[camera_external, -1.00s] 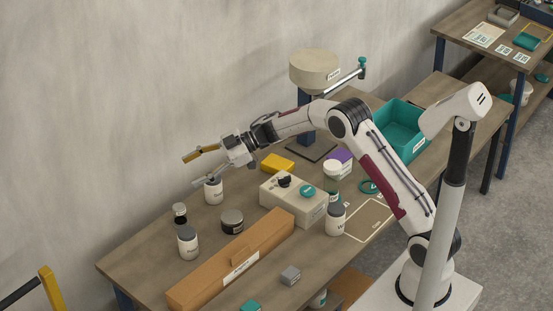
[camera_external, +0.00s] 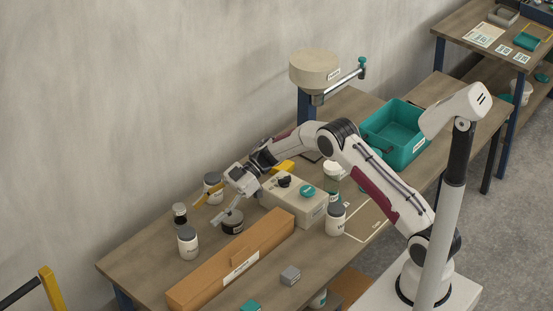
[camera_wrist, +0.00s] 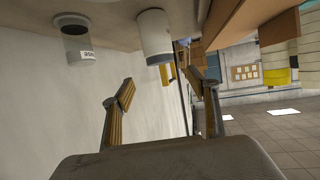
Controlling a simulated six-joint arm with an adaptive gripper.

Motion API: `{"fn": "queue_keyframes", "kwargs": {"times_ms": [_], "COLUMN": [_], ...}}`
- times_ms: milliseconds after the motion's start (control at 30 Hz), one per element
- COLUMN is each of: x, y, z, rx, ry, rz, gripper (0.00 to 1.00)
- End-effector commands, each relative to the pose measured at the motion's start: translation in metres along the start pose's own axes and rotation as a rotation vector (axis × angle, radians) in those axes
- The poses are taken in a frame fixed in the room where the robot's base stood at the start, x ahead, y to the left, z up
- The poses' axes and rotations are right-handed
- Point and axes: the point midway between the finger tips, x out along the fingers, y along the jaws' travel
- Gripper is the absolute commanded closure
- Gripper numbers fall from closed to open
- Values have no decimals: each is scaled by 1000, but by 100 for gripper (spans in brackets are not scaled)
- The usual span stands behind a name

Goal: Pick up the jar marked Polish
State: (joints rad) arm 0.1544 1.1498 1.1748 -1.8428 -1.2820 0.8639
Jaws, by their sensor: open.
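Several lidded jars stand on the table, and their labels are too small or blurred to tell which is marked Polish. A white jar with a grey lid (camera_external: 213,178) stands behind my gripper (camera_external: 212,211). A low dark-lidded jar (camera_external: 233,228) is partly hidden by it. Another white jar (camera_external: 335,222) is right of the beige box. In the wrist view, my gripper (camera_wrist: 158,82) is open and empty, with one labelled jar (camera_wrist: 80,48) and one white jar (camera_wrist: 152,38) beyond the fingers.
A long orange-brown box (camera_external: 232,262) lies along the table's front. A beige box with knobs (camera_external: 296,205) stands right of my gripper. A teal bin (camera_external: 400,145) sits farther back at right.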

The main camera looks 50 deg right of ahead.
Motion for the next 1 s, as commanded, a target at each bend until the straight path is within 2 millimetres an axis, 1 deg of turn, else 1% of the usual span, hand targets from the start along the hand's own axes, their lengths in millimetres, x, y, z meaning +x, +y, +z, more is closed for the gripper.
{"fn": "queue_keyframes", "kwargs": {"times_ms": [333, 767, 867, 1000], "x": [23, 27, 32, 44], "y": [0, 0, -1, -2], "z": [1, 2, 3, 8], "rx": [0, 0, 0, 2], "ry": [0, 0, 0, 0], "rz": [-1, 0, 0, -1], "gripper": [41, 41, 41, 41]}}
